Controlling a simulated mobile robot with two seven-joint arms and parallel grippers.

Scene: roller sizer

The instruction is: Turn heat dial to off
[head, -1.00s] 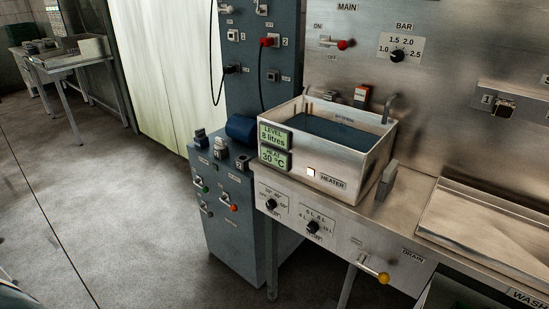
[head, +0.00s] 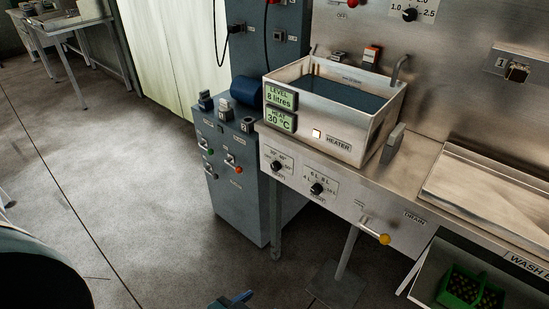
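The heat dial (head: 277,166) is a small black knob with a pale pointer on the steel front panel, below the left end of the heater tank (head: 340,140). Temperature marks surround it, too small to read surely. The heat display (head: 281,120) on the tank reads 30 °C. A blue and dark tip (head: 236,300), which looks like part of my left gripper, shows at the bottom edge, well below the dial and apart from it. Most of it is cut off, so its opening is hidden. My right gripper is out of view.
A litre dial (head: 316,189) sits just right of the heat dial. A yellow-knobbed drain lever (head: 383,239) sticks out further right. A blue-grey cabinet (head: 236,190) with switches stands left of the panel. The floor in front is clear.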

